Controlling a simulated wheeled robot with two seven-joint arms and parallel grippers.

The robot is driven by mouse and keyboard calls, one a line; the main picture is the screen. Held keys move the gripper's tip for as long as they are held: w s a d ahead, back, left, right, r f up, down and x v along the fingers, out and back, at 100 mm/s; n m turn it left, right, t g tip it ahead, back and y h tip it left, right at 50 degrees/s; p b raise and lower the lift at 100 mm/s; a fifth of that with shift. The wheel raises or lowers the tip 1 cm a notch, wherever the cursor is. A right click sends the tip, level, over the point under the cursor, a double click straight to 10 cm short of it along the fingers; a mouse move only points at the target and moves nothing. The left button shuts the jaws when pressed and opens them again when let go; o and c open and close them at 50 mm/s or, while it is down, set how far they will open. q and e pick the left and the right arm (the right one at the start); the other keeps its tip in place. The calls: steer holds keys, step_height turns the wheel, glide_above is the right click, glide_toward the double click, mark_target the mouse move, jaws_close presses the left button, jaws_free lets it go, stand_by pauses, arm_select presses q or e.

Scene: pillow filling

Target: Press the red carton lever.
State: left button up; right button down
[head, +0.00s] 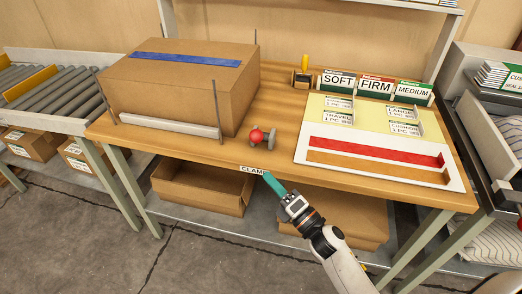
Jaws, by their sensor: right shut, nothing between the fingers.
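A red ball-shaped lever knob (256,135) stands on a small grey mount on the table, at the right front of a taped cardboard carton (180,80). A grey bar (168,125) runs along the carton's front. My right gripper (269,178) is shut and empty, with teal fingers, at the table's front edge by a label that seems to read CLAMP (251,169). It is in front of the red knob and apart from it. My left gripper is not in view.
The wooden table (285,105) has free room right of the carton. A white board (375,161) with red and brown strips lies at the right front. SOFT, FIRM and MEDIUM card boxes (376,86) stand behind. A roller conveyor (50,90) is at left.

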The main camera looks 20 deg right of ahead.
steer(key=w+r+p, duration=0.1)
steer(key=w+r, duration=0.2)
steer(key=w, duration=0.4)
steer(key=shift+w+a+p, duration=0.2)
steer(key=shift+w+p, duration=0.1)
steer(key=shift+w, duration=0.05)
steer(key=shift+r, duration=0.1)
steer(key=w+d+r+m+g+h+p, duration=0.2)
steer(key=w+d+r+m+p, duration=0.3)
steer(key=p, duration=1.2)
step_height(320, 180, up, 3)
steer(key=w+m+g, duration=0.1)
steer(key=w, duration=0.1)
steer(key=shift+w+d+g+h, duration=0.2)
steer(key=shift+w+g+h, duration=0.1)
steer(key=shift+w, duration=0.05)
steer(key=shift+r+m+p, duration=0.15)
steer(key=shift+m+p, duration=0.15)
